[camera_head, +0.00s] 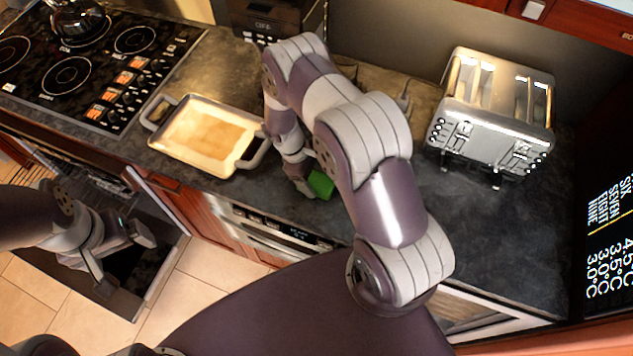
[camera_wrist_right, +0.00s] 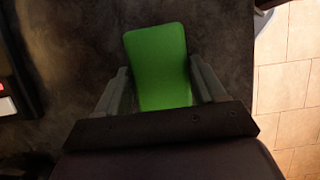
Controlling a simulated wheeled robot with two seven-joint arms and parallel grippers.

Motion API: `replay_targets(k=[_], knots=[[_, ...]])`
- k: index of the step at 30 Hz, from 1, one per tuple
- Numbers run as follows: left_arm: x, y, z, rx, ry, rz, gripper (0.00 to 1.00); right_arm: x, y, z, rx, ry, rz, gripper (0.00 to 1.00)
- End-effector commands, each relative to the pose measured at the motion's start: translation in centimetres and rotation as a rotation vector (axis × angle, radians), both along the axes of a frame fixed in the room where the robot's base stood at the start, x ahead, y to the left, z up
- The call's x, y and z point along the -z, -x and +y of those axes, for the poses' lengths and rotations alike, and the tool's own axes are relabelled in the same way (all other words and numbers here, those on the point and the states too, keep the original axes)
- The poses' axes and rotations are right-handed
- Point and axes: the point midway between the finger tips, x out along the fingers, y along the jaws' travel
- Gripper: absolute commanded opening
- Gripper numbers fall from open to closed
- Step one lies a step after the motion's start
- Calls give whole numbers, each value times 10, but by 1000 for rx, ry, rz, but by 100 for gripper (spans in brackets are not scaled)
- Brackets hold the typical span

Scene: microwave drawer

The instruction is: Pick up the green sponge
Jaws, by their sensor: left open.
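The green sponge (camera_head: 320,184) is near the front edge of the dark counter, partly covered by my right arm in the head view. In the right wrist view the green sponge (camera_wrist_right: 160,65) lies between the two fingers of my right gripper (camera_wrist_right: 162,80), one finger close along each side. I cannot tell whether the fingers press on it or only flank it. My right gripper (camera_head: 303,184) shows small in the head view, just left of the sponge. My left gripper (camera_head: 124,262) is open and empty, low at the left, near an open oven door.
A tray with handles (camera_head: 205,135) stands on the counter left of my right arm. A silver toaster (camera_head: 495,115) is at the right. A stove (camera_head: 95,65) with a kettle is at the back left. The counter's right front is clear.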

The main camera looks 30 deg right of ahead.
Motion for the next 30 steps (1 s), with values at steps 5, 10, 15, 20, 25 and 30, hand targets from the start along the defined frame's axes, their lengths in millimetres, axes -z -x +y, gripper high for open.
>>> replay_targets(k=[5,10,15,20,25,30], knots=[[0,0,0,0,0,0,95,0,0,0,0,0,0,40],[0,0,0,0,0,0,95,0,0,0,0,0,0,40],[-9,0,0,0,0,0,95,-9,0,0,0,0,0,40],[11,0,0,0,0,0,95,-27,-2,0,0,0,-5,40],[24,0,0,0,0,0,95,-56,22,-11,2,0,0,40],[36,0,0,0,0,0,95,-80,58,-28,1,0,-3,40]])
